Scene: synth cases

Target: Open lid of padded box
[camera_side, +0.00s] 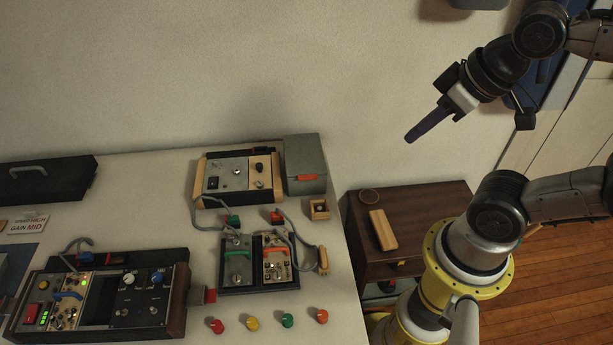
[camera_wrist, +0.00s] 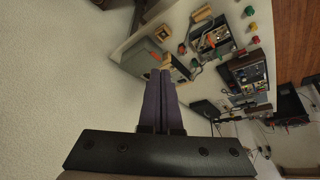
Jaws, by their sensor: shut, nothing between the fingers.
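A grey box (camera_side: 304,165) stands at the back right corner of the table in the side view, close to the wall. Its lid is shut, with an orange-red tab (camera_side: 307,177) on the front; any padding inside is hidden. The grey box also shows in the wrist view (camera_wrist: 142,58), just beyond my fingertips. My gripper (camera_side: 411,137) has long dark purple fingers, closed together and empty. In the side view it is up in the air to the right of the box, apart from it. In the wrist view the fingers (camera_wrist: 161,71) point toward the box.
A wood-sided instrument (camera_side: 238,172) stands left of the box. A small wooden tray (camera_side: 319,209), cabled modules (camera_side: 260,262) and several coloured knobs (camera_side: 252,324) lie in front. A brown side cabinet (camera_side: 440,203) holds a wooden block (camera_side: 382,230). Open air separates my gripper from the table.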

